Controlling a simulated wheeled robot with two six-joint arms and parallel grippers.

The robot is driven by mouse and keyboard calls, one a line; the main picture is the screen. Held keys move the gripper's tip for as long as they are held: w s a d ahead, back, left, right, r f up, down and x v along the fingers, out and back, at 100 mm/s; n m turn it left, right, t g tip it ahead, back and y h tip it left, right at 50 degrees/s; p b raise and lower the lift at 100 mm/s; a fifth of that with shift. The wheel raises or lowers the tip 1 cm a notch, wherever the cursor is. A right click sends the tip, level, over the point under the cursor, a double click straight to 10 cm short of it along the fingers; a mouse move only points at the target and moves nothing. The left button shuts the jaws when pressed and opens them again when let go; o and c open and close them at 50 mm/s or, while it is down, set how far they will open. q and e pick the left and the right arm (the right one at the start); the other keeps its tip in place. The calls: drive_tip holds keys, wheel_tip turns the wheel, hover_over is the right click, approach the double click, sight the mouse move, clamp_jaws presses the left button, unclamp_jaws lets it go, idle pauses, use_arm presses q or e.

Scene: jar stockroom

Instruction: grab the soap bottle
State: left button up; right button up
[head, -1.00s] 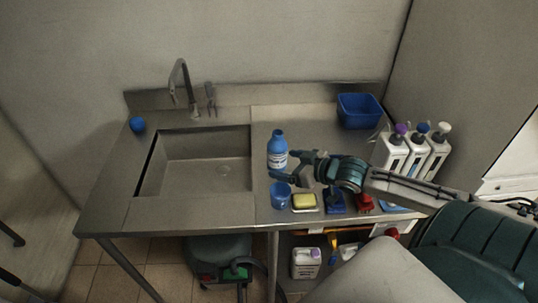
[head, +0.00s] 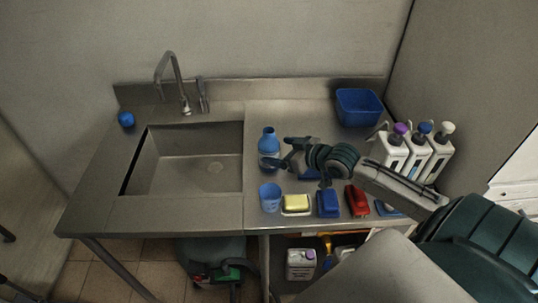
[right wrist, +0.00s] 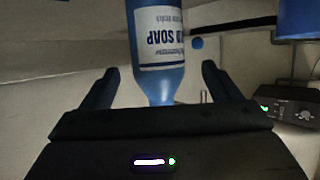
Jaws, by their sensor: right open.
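The soap bottle (head: 268,139) is blue with a white label and stands upright on the steel counter, right of the sink. In the right wrist view the soap bottle (right wrist: 158,85) appears upside down, its label reading "SOAP". My right gripper (head: 275,152) is at the bottle from the right, with one finger crossing in front of its lower part. In the right wrist view my right gripper (right wrist: 160,76) is open, with the bottle between its spread fingers and gaps on both sides. My left gripper is out of view.
A blue cup (head: 270,198), a yellow sponge (head: 297,202), a blue brush (head: 328,204) and a red item (head: 357,201) line the counter's front. A blue bin (head: 358,108) and white pump bottles (head: 391,152) stand to the right. The sink (head: 190,165) is left.

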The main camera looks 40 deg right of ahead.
sight(265, 146)
drive_tip(key=shift+w+a+f, duration=0.15)
drive_tip(key=shift+w+f, duration=0.1)
drive_tip(key=shift+w, duration=0.4)
drive_tip(key=shift+w+a+f, duration=0.1)
drive_tip(key=shift+w, duration=0.35)
drive_tip(key=p+x, duration=0.1)
drive_tip(key=x, duration=0.3)
drive_tip(key=shift+w+f, duration=0.1)
drive_tip(key=shift+w, duration=0.15)
drive_tip(key=shift+c, duration=1)
drive_tip(key=c, duration=1)
drive_tip(key=shift+o, duration=0.2)
